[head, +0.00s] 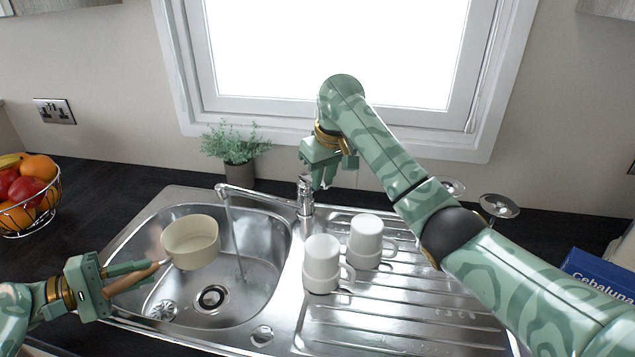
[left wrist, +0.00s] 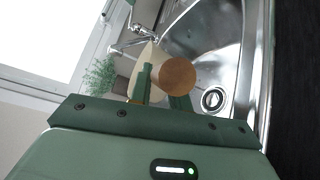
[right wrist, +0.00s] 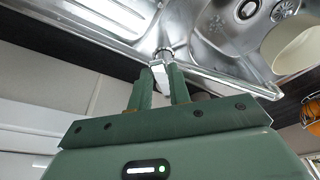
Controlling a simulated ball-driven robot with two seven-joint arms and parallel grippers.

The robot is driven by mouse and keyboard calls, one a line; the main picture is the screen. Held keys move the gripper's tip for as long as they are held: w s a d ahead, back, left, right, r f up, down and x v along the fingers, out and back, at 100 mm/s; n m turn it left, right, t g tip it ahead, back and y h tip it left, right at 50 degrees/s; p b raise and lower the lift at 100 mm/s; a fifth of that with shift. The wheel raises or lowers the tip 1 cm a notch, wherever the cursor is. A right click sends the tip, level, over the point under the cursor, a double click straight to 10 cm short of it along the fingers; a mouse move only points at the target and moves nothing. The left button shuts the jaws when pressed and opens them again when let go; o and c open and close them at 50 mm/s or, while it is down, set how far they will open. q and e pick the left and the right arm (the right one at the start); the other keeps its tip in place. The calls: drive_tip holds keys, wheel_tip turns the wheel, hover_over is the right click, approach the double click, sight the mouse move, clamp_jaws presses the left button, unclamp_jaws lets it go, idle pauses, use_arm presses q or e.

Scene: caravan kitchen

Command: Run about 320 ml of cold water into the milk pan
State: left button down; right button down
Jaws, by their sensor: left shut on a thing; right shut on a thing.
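The cream milk pan (head: 191,244) is over the left part of the sink basin, roughly upright; its inside bottom is not clear to see. My left gripper (head: 135,274) is shut on its wooden handle; the handle's round end (left wrist: 181,75) shows in the left wrist view. The tap (head: 305,205) stands behind the sink with its spout reaching left. A thin water stream (head: 234,240) falls from the spout, passes just right of the pan and lands in the basin. My right gripper (head: 318,178) is shut on the tap lever (right wrist: 160,76).
The steel basin (head: 265,275) has a drain (head: 211,298). A potted plant (head: 238,175) stands behind the spout. A wire fruit bowl (head: 34,226) is at the far left.

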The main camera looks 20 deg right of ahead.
drive_tip(key=shift+w+a+r+g, duration=0.15)
drive_tip(key=shift+w+r+g, duration=0.35)
drive_tip(key=shift+r+g, duration=0.4)
drive_tip(key=shift+f, duration=0.1)
drive_tip(key=c, duration=1.3)
unclamp_jaws()
wheel_tip(320, 180, up, 12)
drive_tip(key=shift+s, duration=0.35)
drive_tip(key=shift+f, duration=0.1)
